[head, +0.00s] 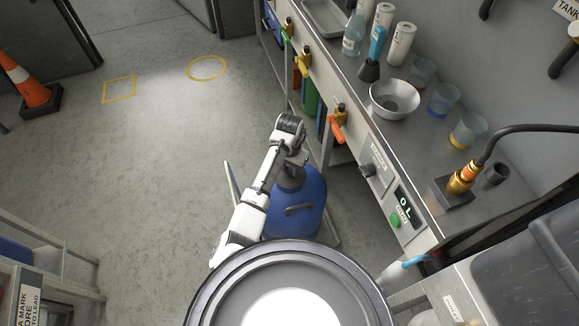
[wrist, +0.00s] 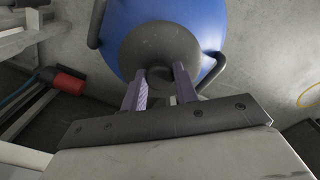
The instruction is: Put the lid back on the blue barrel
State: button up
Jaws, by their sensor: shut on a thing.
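The blue barrel (head: 296,208) stands on the floor beside the bench, with a dark handle on its side. It fills the top of the wrist view (wrist: 205,18). The dark grey round lid (wrist: 160,42) is over the barrel's top; it also shows in the head view (head: 290,178). My gripper (wrist: 160,73) is shut on the lid's knob, one finger on each side, with the arm reaching down from above. The lid covers the barrel's mouth from the wrist camera. I cannot tell whether the lid rests on the rim or hangs just above it.
The bench (head: 352,85) with valves along its front runs close on the right. A white bowl (head: 394,99) and several cups stand on it. A shelf rack (head: 45,255) is at lower left. The floor at left is free up to an orange cone (head: 32,92).

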jog(key=o, duration=1)
jog(key=shift+o, duration=0.7)
jog(key=o, duration=0.4)
jog(key=shift+r, duration=0.1)
jog(key=shift+r+p, duration=3.45)
jog(key=shift+p, duration=0.2)
jog(key=shift+f, duration=0.1)
jog(key=shift+c, duration=0.5)
